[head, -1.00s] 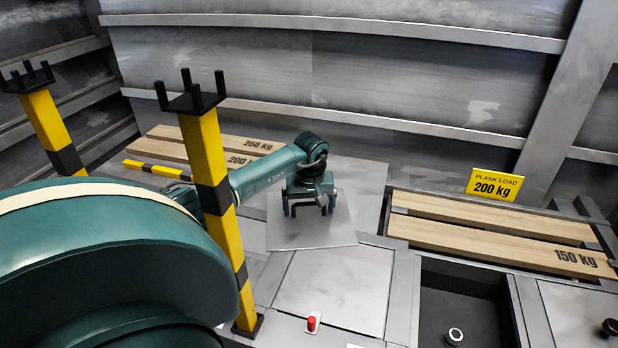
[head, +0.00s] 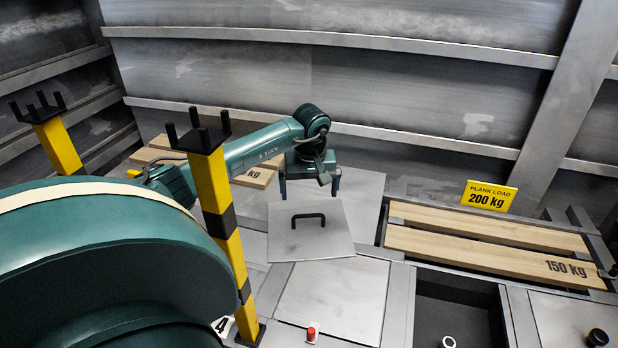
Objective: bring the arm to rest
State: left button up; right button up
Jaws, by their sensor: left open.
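My left arm comes in from the left behind a yellow and black post. My left gripper (head: 309,188) is open and empty, with its fingers pointing down. It hangs above and behind a square metal plate (head: 325,236). The plate has a black handle (head: 308,216) standing on it, and the fingers are clear of that handle. The plate lies on the metal floor, a little askew. My right gripper is not in view.
Yellow and black posts (head: 217,205) with forked tops stand at left. Planks (head: 259,176) lie behind my arm. More planks (head: 480,250) lie at right by a yellow "PLANK LOAD 200 kg" sign (head: 488,196). A dark open recess (head: 450,310) and a red-topped item (head: 311,333) are in front.

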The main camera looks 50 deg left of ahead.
pick_arm(q)
jog(key=shift+d+r, duration=0.1)
jog(key=shift+r, duration=0.4)
